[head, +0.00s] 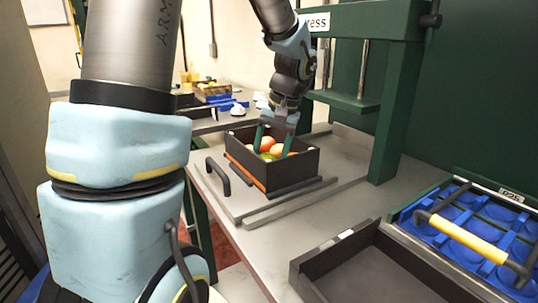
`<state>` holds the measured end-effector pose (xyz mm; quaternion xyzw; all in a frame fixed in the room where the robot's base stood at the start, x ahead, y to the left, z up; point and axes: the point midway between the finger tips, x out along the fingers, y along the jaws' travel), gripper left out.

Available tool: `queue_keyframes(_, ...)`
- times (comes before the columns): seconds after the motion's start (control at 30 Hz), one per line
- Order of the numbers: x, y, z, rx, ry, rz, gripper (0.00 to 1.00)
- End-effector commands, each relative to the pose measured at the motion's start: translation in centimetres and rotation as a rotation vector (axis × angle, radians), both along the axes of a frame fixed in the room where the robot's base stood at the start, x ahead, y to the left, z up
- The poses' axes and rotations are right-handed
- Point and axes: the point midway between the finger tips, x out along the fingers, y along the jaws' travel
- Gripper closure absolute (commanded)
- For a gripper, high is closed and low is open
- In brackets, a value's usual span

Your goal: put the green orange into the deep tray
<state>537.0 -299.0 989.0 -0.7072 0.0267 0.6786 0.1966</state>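The green orange (268,156) lies in a dark box (290,171) on the bench, among several orange-coloured oranges (277,149). My gripper (274,142) reaches down into this box from above. Its two green fingers stand apart, around or just behind the fruit; I cannot tell if they touch any of it. The green orange sits low in front of the fingers and is partly hidden by the box's near wall. A dark, empty-looking, high-walled tray (334,279) is at the bottom right, cut off by the frame; it may be the deep tray.
A blue tray with round hollows (465,215) and a yellow-handled bar (468,238) lies at the right. A green press frame (390,110) stands behind the box. A black handle (217,177) is left of the box. Bare bench (285,240) lies between box and dark tray.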

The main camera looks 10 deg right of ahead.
Motion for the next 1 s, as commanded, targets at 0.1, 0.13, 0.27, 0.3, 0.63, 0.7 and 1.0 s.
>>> queue_keyframes(0.1,0.0,0.0,0.0,0.0,0.0,0.0,0.92)
queue_keyframes(0.13,0.0,0.0,0.0,0.0,0.0,0.0,0.92)
queue_keyframes(0.27,0.0,0.0,0.0,0.0,0.0,0.0,0.3)
queue_keyframes(0.3,0.0,0.0,0.0,0.0,0.0,0.0,0.25)
queue_keyframes(0.63,0.0,0.0,0.1,0.0,0.0,0.0,0.0)
queue_keyframes(0.7,0.0,0.0,0.4,0.0,0.0,0.0,0.0)
queue_keyframes(1.0,0.0,0.0,2.8,0.0,-0.001,0.001,0.0)
